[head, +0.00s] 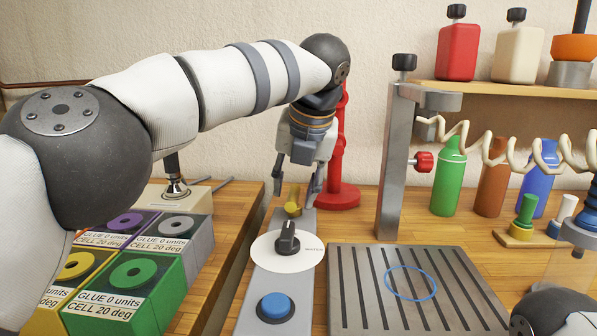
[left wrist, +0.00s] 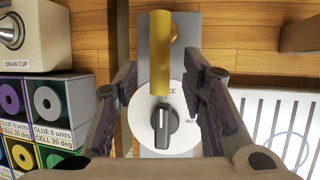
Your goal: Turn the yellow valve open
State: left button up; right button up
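The yellow valve (head: 293,208) is a small brass-yellow handle on a grey panel (head: 303,224). In the left wrist view the valve (left wrist: 160,60) is a bar running along the panel, with a rounded end at the far side. My left gripper (head: 296,190) points down over the panel with its fingers apart. In the left wrist view its fingers (left wrist: 160,88) stand on either side of the valve's near end, with gaps on both sides. My right gripper is not clearly visible.
A black knob (head: 288,238) on a white dial is just in front of the valve, with a blue button (head: 275,306) nearer. A red stand (head: 338,190) is behind my gripper. A grey post (head: 396,160) and slotted plate (head: 415,290) are right; glue boxes (head: 125,290) are left.

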pick_arm(q)
jog(key=v, duration=1)
jog(key=shift+s+r, duration=0.2)
jog(key=shift+r, duration=0.1)
